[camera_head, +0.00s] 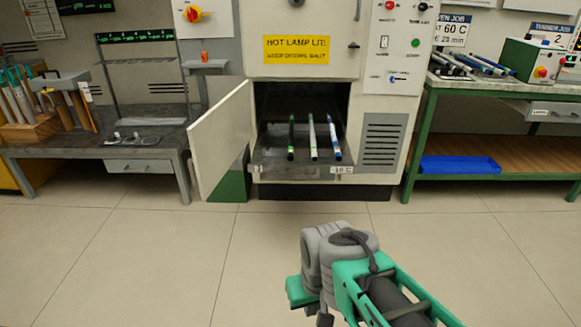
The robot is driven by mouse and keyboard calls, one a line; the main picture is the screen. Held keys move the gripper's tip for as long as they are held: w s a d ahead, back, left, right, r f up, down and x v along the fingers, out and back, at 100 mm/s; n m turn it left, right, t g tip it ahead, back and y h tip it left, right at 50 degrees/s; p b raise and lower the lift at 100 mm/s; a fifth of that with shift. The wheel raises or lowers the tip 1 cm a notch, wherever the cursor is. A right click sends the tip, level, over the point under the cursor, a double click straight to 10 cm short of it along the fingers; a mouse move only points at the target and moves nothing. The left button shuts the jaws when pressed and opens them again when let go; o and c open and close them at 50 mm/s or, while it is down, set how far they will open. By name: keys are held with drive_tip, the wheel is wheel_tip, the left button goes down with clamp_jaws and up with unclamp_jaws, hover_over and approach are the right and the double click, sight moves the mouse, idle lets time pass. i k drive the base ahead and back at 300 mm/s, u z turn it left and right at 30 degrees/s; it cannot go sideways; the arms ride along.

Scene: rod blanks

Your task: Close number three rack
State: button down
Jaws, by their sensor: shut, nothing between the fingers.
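An oven cabinet (300,88) stands at the back middle with its white door (221,137) swung open to the left. In the opening a dark rack (270,166) shows at the bottom, seemingly drawn out towards me. Three rods lie on it side by side, pointing at me: a dark one with a green end (291,138), a white one with a green band (313,137) and a white one with a blue end (334,138). Small labels sit on its front edge; I cannot read a rack number.
A left bench (110,143) holds tools and a rod stand. A green-framed bench (480,91) at right carries several rods and a control box, with a blue tray (460,165) on its lower shelf. The tiled floor (150,250) before the oven is clear.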

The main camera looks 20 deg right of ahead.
sight(270, 151)
drive_tip(key=u, duration=0.55)
drive_tip(key=i, duration=0.4)
drive_tip(key=u, duration=0.65)
drive_tip(key=i, duration=0.8)
drive_tip(key=z, duration=0.9)
drive_tip(key=i, duration=1.1)
drive_tip(key=z, duration=0.3)
